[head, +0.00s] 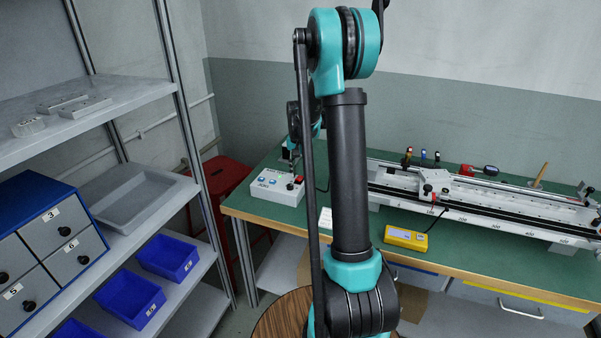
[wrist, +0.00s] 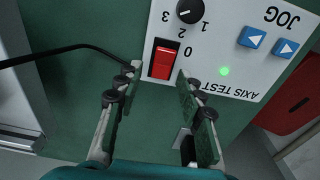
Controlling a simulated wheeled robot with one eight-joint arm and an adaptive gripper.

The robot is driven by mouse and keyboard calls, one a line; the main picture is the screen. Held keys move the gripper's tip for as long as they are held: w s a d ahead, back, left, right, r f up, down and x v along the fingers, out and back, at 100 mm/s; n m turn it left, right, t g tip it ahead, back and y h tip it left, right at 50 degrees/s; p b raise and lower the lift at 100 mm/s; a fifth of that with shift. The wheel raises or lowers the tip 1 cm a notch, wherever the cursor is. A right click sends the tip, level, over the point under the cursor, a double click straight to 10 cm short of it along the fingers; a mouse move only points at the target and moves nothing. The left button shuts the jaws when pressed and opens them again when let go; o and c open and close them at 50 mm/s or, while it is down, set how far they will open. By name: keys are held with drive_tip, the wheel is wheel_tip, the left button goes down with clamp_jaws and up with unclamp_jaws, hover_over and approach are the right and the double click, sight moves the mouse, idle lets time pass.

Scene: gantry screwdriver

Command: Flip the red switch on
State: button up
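The control box (head: 275,188) sits on the green bench at its left end. In the wrist view its white panel (wrist: 215,75) appears upside down, with a red rocker switch (wrist: 165,60) in a black frame. My gripper (wrist: 158,80) is open and empty, its two fingers on either side of the switch's lower edge in the picture. I cannot tell if a finger touches the panel. In the head view the red switch (head: 299,180) shows small beside my gripper (head: 291,172). Whether the switch is on or off is unclear.
A black cable (wrist: 60,52) leaves the box. A long linear rail (head: 480,205) and a yellow meter (head: 406,238) occupy the green bench (head: 375,228) to the right.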

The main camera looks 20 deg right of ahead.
sight(300, 178)
wheel_tip(300, 178, up, 12)
drive_tip(key=shift+s+a, duration=0.25)
drive_tip(key=shift+s, duration=0.05)
idle(0.4)
